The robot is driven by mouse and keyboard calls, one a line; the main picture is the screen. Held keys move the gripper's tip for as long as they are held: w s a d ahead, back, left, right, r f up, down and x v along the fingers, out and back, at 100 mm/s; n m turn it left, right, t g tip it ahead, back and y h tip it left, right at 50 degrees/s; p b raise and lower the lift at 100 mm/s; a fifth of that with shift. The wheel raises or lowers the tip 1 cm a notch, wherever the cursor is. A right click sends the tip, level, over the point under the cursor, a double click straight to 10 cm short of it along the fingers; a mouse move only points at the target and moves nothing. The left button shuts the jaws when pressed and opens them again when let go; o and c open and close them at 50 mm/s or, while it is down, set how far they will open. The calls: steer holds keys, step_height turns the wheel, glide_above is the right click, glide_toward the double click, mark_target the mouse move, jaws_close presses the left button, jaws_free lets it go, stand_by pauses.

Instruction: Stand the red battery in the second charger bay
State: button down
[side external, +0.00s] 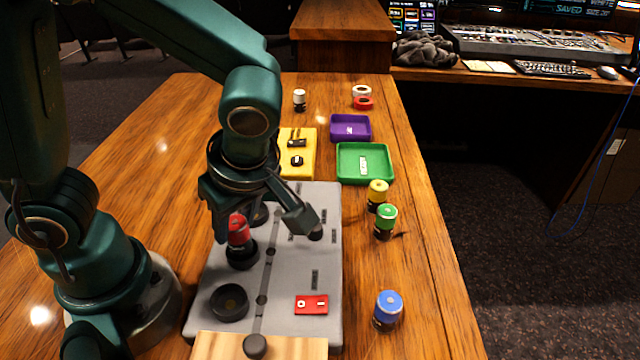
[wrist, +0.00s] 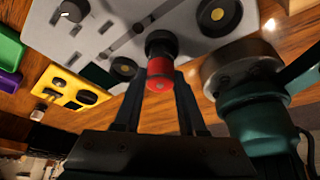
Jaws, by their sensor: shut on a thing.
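The red battery (side external: 238,231) has a red top and a dark lower part. It stands about upright at the middle bay (side external: 242,258) of the grey charger (side external: 285,265); I cannot tell how deep its base sits. My gripper (side external: 232,216) is shut on the battery from above. In the wrist view the battery (wrist: 160,74) is between the two fingers (wrist: 158,88), its dark end toward the charger. The near bay (side external: 228,301) is empty. The far bay (side external: 260,215) is partly hidden by my gripper; in the wrist view it (wrist: 123,68) looks empty.
Yellow (side external: 377,195), green (side external: 385,221) and blue (side external: 388,309) batteries stand right of the charger. A red switch plate (side external: 311,304) and a dark knob (side external: 315,232) are on it. Behind are a yellow panel (side external: 306,165), green tray (side external: 347,179) and purple tray (side external: 350,137).

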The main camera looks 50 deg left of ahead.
steer(key=shift+f, duration=0.55)
steer(key=c, duration=0.8)
jaws_free()
steer(key=shift+o, duration=0.2)
steer(key=v, duration=1.1)
